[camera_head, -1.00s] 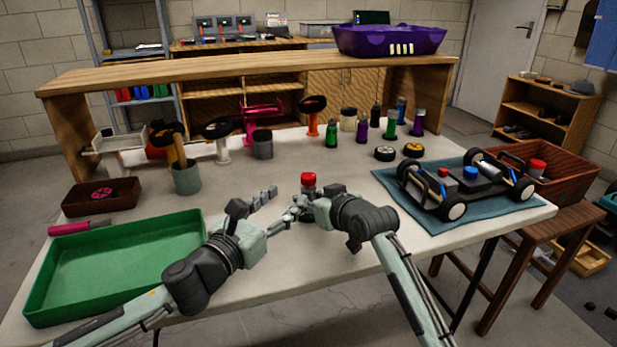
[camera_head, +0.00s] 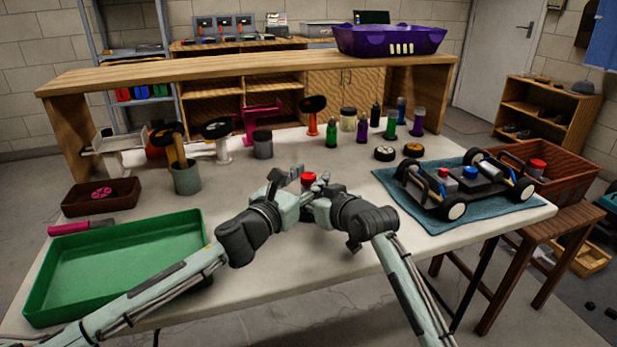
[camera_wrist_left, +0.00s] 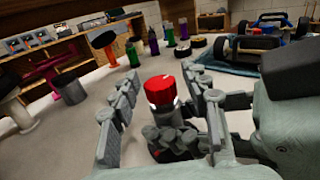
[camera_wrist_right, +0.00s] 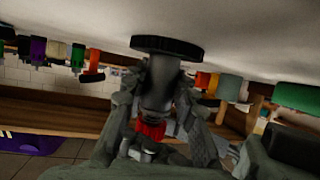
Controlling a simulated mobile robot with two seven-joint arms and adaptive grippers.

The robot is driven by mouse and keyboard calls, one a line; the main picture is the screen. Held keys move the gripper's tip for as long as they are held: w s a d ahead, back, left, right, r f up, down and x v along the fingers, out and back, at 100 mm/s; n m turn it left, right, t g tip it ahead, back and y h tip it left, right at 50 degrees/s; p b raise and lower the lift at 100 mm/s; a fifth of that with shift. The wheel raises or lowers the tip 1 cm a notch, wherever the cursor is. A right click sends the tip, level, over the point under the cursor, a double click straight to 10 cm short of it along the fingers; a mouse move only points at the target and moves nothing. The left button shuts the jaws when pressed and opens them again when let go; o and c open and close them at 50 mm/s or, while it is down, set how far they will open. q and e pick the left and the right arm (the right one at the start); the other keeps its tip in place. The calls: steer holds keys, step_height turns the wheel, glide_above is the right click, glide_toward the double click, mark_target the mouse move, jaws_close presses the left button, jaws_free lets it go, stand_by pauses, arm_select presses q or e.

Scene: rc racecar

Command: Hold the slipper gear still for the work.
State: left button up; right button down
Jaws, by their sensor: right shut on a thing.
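The slipper gear seems to be the red-topped piece (camera_head: 309,178) at the table's middle; it also shows in the left wrist view (camera_wrist_left: 160,90). In the right wrist view, its wide black disc (camera_wrist_right: 168,46) is at the table surface, with a grey body and red cap. My right gripper (camera_head: 312,188) is shut on its grey body, one finger on each side. My left gripper (camera_head: 295,177) is open, its fingers apart on either side of the red cap in the left wrist view, with gaps visible. The right gripper hides the lower part of the piece in the head view.
A green tray (camera_head: 50,292) lies at left, with a pink-handled tool (camera_head: 80,227) behind it. An RC car (camera_head: 465,183) stands on a blue mat (camera_head: 420,222) at right. Several bottles and a grey cup (camera_head: 187,178) stand farther back. The table front is clear.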

arm_select(q)
jaws_close()
steer(key=shift+m+h, duration=0.3)
steer(key=m+g+h, duration=0.2)
steer(key=h, duration=0.1)
steer(key=shift+w+m+g, duration=0.15)
steer(key=shift+m+g, duration=0.15)
steer(key=shift+g, duration=0.1)
steer(key=m+g+h, duration=0.3)
steer(key=g, duration=0.1)
steer(key=shift+g, duration=0.3)
steer(key=m+g+h, duration=0.2)
steer(key=m+g, duration=0.1)
steer(key=g, duration=0.1)
steer(key=shift+m+g, duration=0.3)
steer(key=shift+g, duration=0.1)
steer(key=shift+w+m+g, duration=0.2)
steer(key=shift+m+g, duration=0.8)
steer(key=shift+g, duration=0.5)
steer(key=shift+s+f+m+g, duration=0.1)
steer(key=shift+s+m+g, duration=0.3)
steer(key=shift+g, duration=0.4)
